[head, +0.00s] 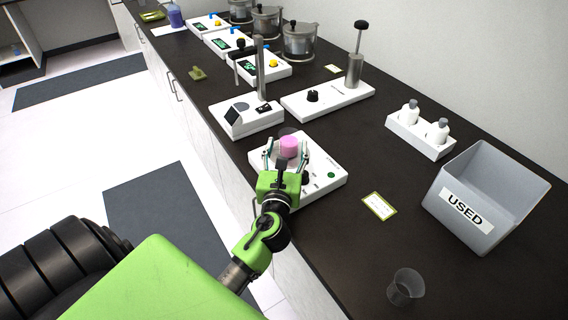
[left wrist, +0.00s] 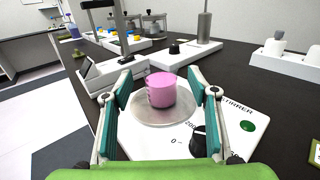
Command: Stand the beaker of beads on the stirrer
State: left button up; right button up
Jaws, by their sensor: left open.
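The beaker of pink beads (head: 289,147) stands upright on the white stirrer (head: 325,183). In the left wrist view the beaker (left wrist: 161,90) is on the stirrer's round plate (left wrist: 165,117), near its middle. The stirrer's dark knob (left wrist: 198,140) and green button (left wrist: 247,126) are in front and to the right of the plate. My left gripper (head: 286,156) is open, with one teal-padded finger on each side of the beaker. In the left wrist view gaps show between the fingers (left wrist: 160,88) and the beaker. My right gripper is not in view.
A white device with a post (head: 254,117) stands just behind the stirrer. To the right are a white bottle rack (head: 420,136), a grey bin marked USED (head: 470,208), a card (head: 379,206) and an empty clear beaker (head: 406,287). The dark counter right of the stirrer is mostly clear.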

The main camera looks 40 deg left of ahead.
pick_arm(q)
jog(key=b+v, duration=0.1)
jog(key=v, duration=0.5)
jog(key=shift+s+d, duration=0.2)
jog(key=shift+s, duration=0.2)
